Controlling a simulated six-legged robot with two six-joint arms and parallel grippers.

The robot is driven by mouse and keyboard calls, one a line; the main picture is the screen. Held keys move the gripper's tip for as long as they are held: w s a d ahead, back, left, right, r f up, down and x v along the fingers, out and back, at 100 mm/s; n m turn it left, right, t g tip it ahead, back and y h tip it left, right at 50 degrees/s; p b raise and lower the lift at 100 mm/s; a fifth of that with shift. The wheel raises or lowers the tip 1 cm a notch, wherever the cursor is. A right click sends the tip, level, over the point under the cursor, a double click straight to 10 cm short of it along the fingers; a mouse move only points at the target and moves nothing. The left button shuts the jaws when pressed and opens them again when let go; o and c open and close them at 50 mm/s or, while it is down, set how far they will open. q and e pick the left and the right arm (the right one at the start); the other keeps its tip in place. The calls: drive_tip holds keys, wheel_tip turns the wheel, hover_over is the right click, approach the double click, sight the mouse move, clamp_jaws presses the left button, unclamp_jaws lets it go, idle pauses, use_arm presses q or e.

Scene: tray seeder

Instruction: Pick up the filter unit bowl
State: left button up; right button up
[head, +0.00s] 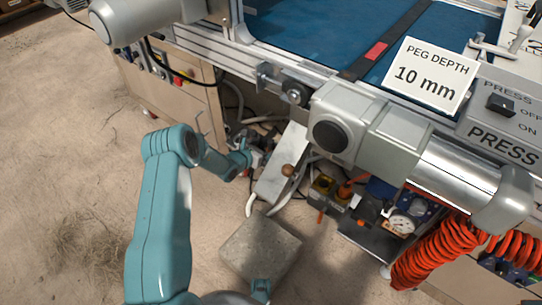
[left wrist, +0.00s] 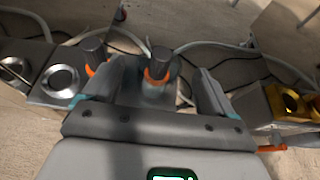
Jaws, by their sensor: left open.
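My left gripper (head: 250,158) reaches in from the left under the machine's edge in the head view. In the left wrist view, its two fingers (left wrist: 156,78) are spread apart. A grey rounded part with an orange ring (left wrist: 158,64), which looks like the filter unit bowl, stands between the fingers, with a gap showing on each side. A similar grey part with an orange ring (left wrist: 94,50) stands to its left, beyond the left finger. In the head view the bowl is too small and covered to make out.
Pale hoses run behind. A stone slab (head: 260,250) lies on the floor.

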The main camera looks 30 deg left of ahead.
use_arm(q)
drive_tip(key=x, duration=0.2)
drive_tip(key=shift+w+f, duration=0.2)
drive_tip(key=shift+w, duration=0.1)
drive_tip(key=c, duration=1.5)
